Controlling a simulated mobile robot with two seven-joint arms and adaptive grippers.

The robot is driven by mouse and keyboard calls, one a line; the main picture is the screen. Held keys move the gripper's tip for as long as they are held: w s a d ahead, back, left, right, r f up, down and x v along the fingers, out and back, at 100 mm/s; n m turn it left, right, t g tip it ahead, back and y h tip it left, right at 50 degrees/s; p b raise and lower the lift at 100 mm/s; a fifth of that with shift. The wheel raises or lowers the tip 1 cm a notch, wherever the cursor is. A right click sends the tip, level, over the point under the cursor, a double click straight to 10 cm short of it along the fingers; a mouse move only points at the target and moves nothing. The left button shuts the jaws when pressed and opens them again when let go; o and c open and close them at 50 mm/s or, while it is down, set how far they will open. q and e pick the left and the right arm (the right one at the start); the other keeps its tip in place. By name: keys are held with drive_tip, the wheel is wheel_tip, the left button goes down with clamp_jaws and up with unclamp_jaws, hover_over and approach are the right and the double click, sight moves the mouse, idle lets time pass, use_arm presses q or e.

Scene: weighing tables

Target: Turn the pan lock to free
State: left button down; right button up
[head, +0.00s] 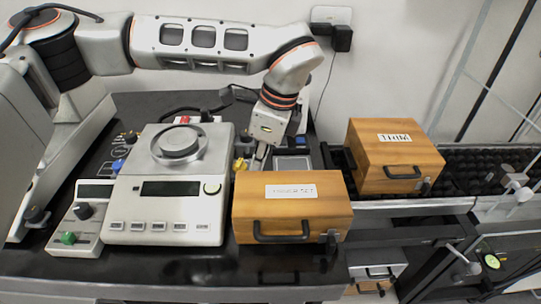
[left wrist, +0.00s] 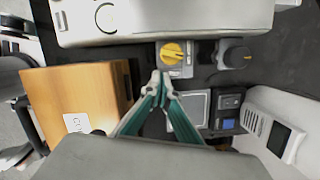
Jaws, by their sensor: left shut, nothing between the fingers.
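A yellow knob on a small grey base (left wrist: 174,54), likely the pan lock, sits against the side of the balance in the left wrist view. In the head view, yellow (head: 240,164) shows at the balance's right side, partly hidden. The balance (head: 165,212) is pale grey with a round pan (head: 178,142). My left gripper (head: 261,152) is between the balance and the wooden box, fingers pointing down. In the left wrist view its closed, empty fingertips (left wrist: 161,76) appear just below the yellow knob. I cannot tell whether they touch it. My right gripper is not in view.
A black knob (left wrist: 236,55) sits beside the yellow one. A labelled wooden box (head: 290,212) stands close to the gripper; another (head: 394,165) is farther right. A switch block (left wrist: 228,101) and a white device (left wrist: 272,128) are nearby. A control unit (head: 76,226) stands left of the balance.

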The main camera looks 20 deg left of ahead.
use_arm(q)
drive_tip(key=shift+a+r, duration=0.1)
drive_tip(key=shift+a, duration=0.95)
drive_tip(key=shift+s, duration=0.1)
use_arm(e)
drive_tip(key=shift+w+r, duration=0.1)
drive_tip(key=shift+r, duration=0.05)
use_arm(q)
drive_tip(key=shift+r+p, duration=0.2)
drive_tip(key=shift+p, duration=0.1)
drive_tip(key=shift+s+m, duration=0.1)
drive_tip(key=shift+m, duration=0.3)
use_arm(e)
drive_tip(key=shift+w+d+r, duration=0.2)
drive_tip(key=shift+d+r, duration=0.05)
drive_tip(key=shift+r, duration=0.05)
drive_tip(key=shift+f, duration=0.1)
use_arm(q)
drive_tip(key=shift+f+p, duration=0.1)
drive_tip(key=shift+p, duration=0.2)
drive_tip(key=shift+a+m, duration=0.1)
drive_tip(key=shift+m, duration=0.2)
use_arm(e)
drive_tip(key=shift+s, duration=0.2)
use_arm(q)
drive_tip(key=shift+p, duration=0.35)
drive_tip(key=shift+s, duration=0.1)
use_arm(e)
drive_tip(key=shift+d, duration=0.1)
